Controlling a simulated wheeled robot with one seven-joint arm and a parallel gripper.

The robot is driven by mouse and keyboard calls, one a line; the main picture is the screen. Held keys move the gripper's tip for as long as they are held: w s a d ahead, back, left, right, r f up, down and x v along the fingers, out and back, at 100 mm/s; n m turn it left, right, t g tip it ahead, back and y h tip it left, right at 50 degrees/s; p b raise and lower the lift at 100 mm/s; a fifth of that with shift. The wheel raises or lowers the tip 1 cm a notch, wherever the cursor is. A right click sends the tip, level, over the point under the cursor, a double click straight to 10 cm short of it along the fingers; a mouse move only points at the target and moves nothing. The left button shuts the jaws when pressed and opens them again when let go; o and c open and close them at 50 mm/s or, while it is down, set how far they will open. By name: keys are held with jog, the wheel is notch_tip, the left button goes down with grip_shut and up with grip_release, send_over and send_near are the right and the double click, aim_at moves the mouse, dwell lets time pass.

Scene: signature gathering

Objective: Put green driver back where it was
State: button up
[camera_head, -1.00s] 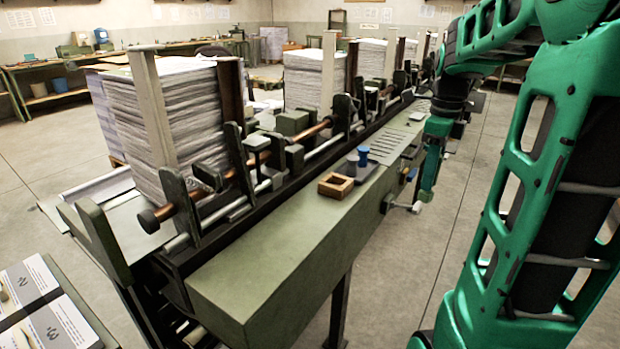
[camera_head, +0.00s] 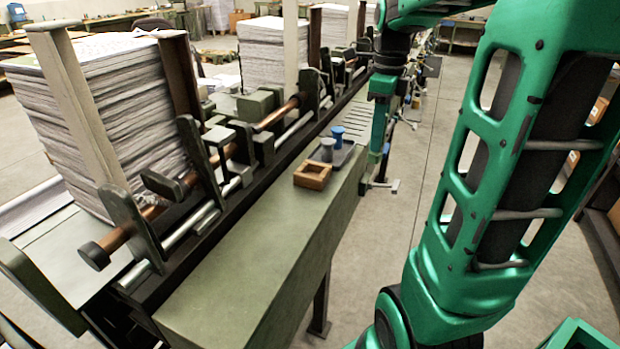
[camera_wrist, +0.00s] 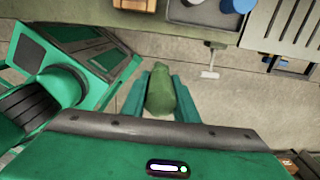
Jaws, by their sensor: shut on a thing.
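My gripper (camera_wrist: 159,95) is shut on the green driver (camera_wrist: 160,92). In the wrist view, only the driver's rounded green handle shows between the two fingers; the rest is hidden. In the head view my gripper (camera_head: 375,170) hangs beside the right edge of the long green bench (camera_head: 255,250), over the floor side. The driver cannot be made out there.
A wooden box (camera_head: 312,175) and a grey tray (camera_head: 346,158) with a blue cup (camera_head: 337,135) and a grey cup (camera_head: 327,150) sit on the bench. A metal crank (camera_head: 395,185) sticks out by my gripper. A tall paper stack (camera_head: 115,120) stands left.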

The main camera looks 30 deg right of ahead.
jog(key=s+a+r+n, duration=0.2)
jog(key=a+r, duration=0.1)
jog(key=a, duration=0.3)
jog(key=s+a+r+n, duration=0.1)
jog(key=a+r, duration=0.2)
jog(key=a, duration=0.4)
jog(key=shift+w+d+f, duration=0.15)
jog(key=shift+w+f, duration=5.4)
jog(key=shift+w, duration=0.05)
jog(key=o, duration=1.1)
jog(key=shift+f, duration=0.1)
jog(key=shift+c, duration=0.2)
